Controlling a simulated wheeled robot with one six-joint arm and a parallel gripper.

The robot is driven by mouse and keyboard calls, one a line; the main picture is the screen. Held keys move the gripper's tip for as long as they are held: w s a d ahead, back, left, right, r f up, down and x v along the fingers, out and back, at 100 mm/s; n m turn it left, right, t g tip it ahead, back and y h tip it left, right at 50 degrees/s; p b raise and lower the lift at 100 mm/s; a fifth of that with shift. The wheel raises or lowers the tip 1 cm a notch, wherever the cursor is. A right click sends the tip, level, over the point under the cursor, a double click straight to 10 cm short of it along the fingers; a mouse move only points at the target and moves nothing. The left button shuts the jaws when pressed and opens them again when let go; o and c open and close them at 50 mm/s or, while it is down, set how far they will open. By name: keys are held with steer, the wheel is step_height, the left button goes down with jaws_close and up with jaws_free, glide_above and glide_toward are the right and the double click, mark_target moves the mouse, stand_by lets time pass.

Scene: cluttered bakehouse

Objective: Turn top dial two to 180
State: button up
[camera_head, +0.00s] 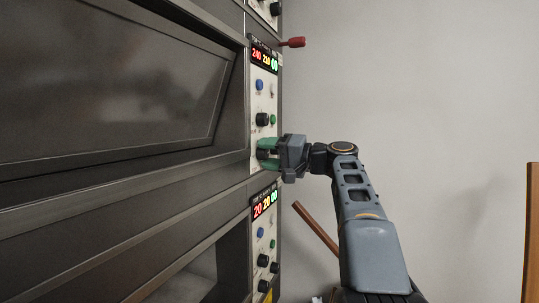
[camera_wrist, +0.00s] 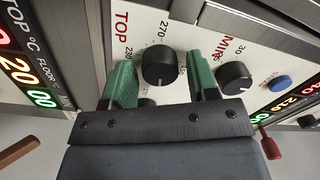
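In the head view my gripper (camera_head: 268,152) is at the lower part of the middle panel and partly hides the dial there. The middle panel's display (camera_head: 265,60) reads 240 in red and 210 in yellow, with 00 in green. The dial's pointer is not clear.
The MINS dial (camera_wrist: 236,76) is just right of my right finger, with a blue button (camera_wrist: 280,82) beyond. Another black knob (camera_wrist: 147,102) is partly hidden by my gripper. A lower display (camera_head: 263,203) reads 20 20 00. A red handle (camera_head: 292,42) juts out above.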

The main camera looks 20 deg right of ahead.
steer(key=shift+o, duration=0.4)
steer(key=v, duration=1.3)
steer(key=shift+s+d, duration=0.25)
steer(key=shift+s, duration=0.1)
